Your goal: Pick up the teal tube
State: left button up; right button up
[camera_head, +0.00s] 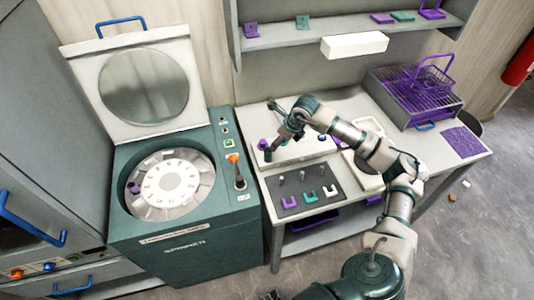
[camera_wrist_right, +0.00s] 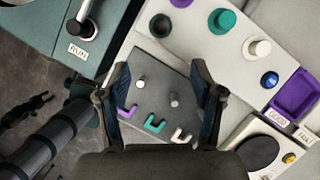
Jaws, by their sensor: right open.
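A teal round-topped piece, which looks like the teal tube (camera_wrist_right: 222,20), stands on a white rack or panel (camera_wrist_right: 198,42) in the right wrist view. My left gripper is not in view.
The mat (camera_head: 284,210) holds grey pegs and purple, teal and white U-shaped clips. The spinner machine (camera_head: 215,222) stands left with its lid open. A wire-basket tank (camera_head: 415,115) stands right. A shelf (camera_head: 293,36) with a white box (camera_head: 355,44) hangs above.

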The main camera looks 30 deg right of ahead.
send_near(268, 151)
notch_tip(268, 151, down, 3)
jog(key=shift+a+f+p, duration=0.15)
jog(key=shift+a+p, duration=0.05)
jog(key=shift+p, duration=0.15)
jog(key=f, duration=0.1)
jog(key=w+a+f, duration=0.1)
jog(key=w+f+p, duration=0.1)
jog(key=shift+w+a+f, duration=0.15)
jog(key=shift+a+f, duration=0.25)
jog(key=shift+w+f, duration=0.1)
jog(key=shift+f, duration=0.1)
jog(key=shift+d, duration=0.4)
jog(key=c, duration=0.7)
grip_shut()
jog(key=shift+a, duration=0.2)
